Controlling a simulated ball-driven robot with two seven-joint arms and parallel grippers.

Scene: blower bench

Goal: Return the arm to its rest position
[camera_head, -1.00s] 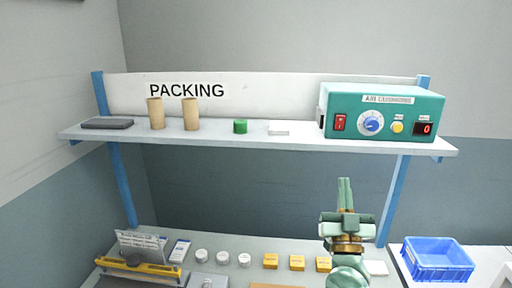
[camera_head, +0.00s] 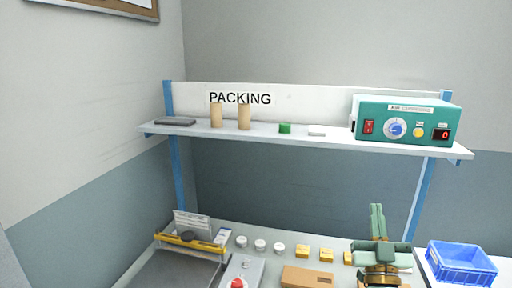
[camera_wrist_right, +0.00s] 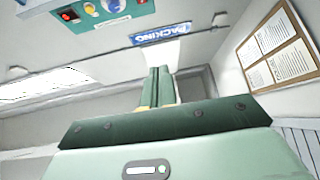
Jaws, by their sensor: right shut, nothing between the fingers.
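My right gripper (camera_head: 377,222) points upward at the lower right of the head view, in front of the bench's right side. Its two green fingers are pressed together with nothing between them. In the right wrist view the shut fingers (camera_wrist_right: 160,88) point toward the shelf sign and the teal blower unit. The teal blower unit (camera_head: 437,112) stands on the right end of the shelf (camera_head: 330,142), above and behind the gripper; its display reads 0. My left gripper is in neither view.
A blue crate (camera_head: 462,262) stands right of the gripper. Several yellow boxes (camera_head: 326,255), white round pots (camera_head: 260,245) and a brown carton (camera_head: 306,277) lie on the bench to its left. A yellow-barred device (camera_head: 190,243) sits at the left. The space between shelf and bench is open.

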